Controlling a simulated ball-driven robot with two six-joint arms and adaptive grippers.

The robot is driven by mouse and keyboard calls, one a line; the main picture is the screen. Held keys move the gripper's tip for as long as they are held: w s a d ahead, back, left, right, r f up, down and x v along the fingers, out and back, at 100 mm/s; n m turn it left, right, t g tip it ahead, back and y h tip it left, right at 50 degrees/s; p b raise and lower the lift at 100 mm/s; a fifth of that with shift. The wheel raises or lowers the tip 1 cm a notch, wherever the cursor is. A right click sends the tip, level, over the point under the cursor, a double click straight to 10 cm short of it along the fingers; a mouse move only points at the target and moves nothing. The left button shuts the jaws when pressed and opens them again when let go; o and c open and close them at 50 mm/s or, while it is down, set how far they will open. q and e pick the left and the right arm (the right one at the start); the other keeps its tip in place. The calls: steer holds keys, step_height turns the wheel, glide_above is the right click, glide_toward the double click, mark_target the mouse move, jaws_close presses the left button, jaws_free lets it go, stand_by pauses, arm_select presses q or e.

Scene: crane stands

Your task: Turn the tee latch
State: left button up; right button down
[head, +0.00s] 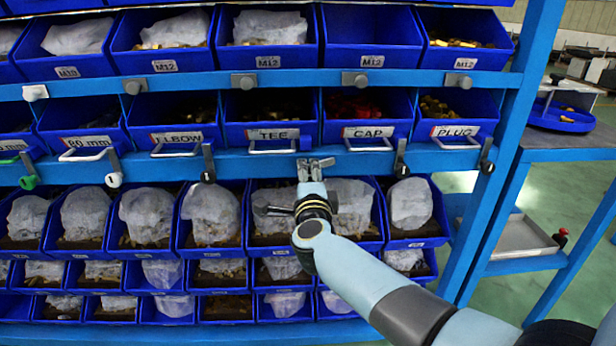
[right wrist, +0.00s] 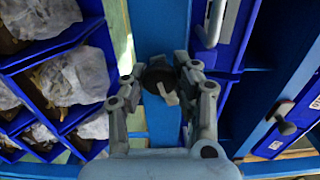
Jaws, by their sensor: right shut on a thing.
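The bin labelled TEE (head: 273,134) sits in the second row, with a white pull handle on its front. My left gripper is not in view.
Similar latches hang beside the ELBOW (head: 208,166), CAP (head: 401,160) and PLUG (head: 487,158) bins. Pull handles stick out from the bins, such as the CAP handle (head: 368,147). Bins with wrapped parts fill the rows below. A blue post (head: 515,130) stands at right.

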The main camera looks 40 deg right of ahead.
steer(key=shift+f+m+b, duration=0.1)
steer(key=shift+m+b, duration=0.2)
steer(key=shift+m, duration=1.3)
steer(key=c, duration=0.9)
jaws_free()
steer(key=shift+c, duration=0.2)
steer(key=v, duration=1.2)
steer(key=shift+s, duration=0.1)
